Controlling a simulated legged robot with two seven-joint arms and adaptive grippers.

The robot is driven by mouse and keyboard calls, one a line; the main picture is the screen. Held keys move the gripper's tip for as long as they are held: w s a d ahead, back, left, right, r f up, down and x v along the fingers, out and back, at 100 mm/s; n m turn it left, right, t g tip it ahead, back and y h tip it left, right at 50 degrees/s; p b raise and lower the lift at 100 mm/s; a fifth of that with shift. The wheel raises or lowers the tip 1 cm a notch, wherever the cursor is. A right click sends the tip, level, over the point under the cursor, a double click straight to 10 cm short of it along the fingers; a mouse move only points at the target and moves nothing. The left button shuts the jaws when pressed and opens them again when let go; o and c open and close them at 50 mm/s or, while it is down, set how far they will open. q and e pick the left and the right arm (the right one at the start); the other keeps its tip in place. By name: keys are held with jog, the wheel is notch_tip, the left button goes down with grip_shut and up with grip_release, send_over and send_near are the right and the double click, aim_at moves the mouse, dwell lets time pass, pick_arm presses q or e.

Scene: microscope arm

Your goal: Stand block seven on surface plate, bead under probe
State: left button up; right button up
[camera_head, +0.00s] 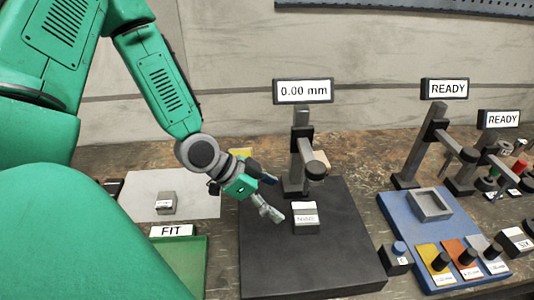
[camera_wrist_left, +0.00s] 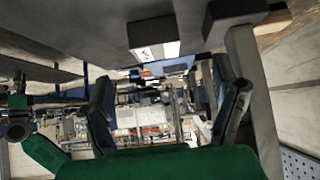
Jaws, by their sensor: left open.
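A dark surface plate (camera_head: 270,265) carries a probe stand (camera_head: 300,150), with the round probe head (camera_head: 314,169) over the plate. A grey block (camera_head: 305,222) with a white label that seems to read NINE stands on the plate, in front of the probe. A smaller grey block (camera_head: 167,203) sits on the white sheet at left; its label is too small to read, so I cannot tell if it is seven. My left gripper (camera_head: 271,197) is open and empty, left of the labelled block. The left wrist view shows its spread fingers (camera_wrist_left: 165,100) and a labelled block (camera_wrist_left: 150,36).
A display (camera_head: 303,91) reads 0.00 mm. A green tray (camera_head: 180,265) marked FIT is at front left. A blue base (camera_head: 400,215) with a grey square recess and coloured, knobbed pieces is at right. Two more stands there show READY. The plate's front is clear.

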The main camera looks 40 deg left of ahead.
pick_arm(q)
jog(key=shift+v, duration=1.05)
